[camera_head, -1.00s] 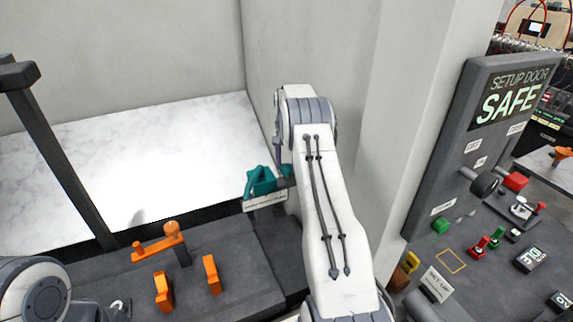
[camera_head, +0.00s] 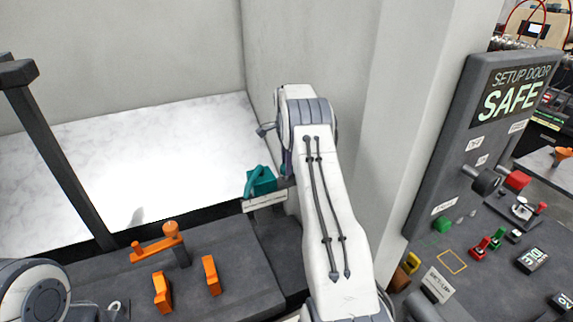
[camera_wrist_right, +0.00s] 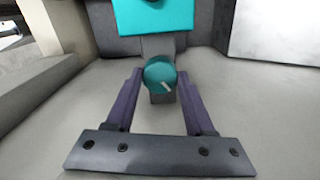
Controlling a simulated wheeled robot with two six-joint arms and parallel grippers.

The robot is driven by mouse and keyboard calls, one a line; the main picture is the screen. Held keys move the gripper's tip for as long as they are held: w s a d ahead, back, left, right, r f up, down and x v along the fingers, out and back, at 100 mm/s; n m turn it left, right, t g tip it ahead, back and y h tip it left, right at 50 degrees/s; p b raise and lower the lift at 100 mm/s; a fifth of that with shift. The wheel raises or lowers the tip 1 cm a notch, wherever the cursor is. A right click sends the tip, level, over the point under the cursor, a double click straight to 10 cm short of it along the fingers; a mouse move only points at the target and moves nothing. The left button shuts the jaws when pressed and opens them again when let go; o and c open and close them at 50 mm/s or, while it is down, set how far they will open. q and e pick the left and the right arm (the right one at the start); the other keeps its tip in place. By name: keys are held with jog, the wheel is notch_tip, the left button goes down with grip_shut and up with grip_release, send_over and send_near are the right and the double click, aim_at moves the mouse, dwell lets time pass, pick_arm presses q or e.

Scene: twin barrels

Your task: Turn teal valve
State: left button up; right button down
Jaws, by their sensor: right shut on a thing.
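The teal valve shows in the right wrist view as a round teal knob (camera_wrist_right: 160,73) with a white mark on its face. My right gripper (camera_wrist_right: 160,82) has its two purple fingers on either side of the knob, shut on it. In the head view my right arm covers most of this gripper and the knob. A teal block with a curved handle (camera_head: 262,182) shows just left of the arm, above a white label. My left gripper is out of view; only part of my left arm shows at the lower left.
An orange lever (camera_head: 158,245) and two upright orange handles (camera_head: 211,275) stand on the dark bench at left. A grey wall post (camera_head: 400,120) rises close to my right arm. A panel reading "SETUP DOOR SAFE" (camera_head: 510,95) stands at right.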

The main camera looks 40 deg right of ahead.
jog(key=m, duration=0.7)
jog(key=shift+d+r, duration=0.1)
dwell(0.5)
jog(key=shift+c, duration=1.3)
grip_release()
jog(key=shift+r, duration=0.1)
notch_tip(320, 180, up, 4)
jog(key=shift+b, duration=1.15)
notch_tip(320, 180, up, 6)
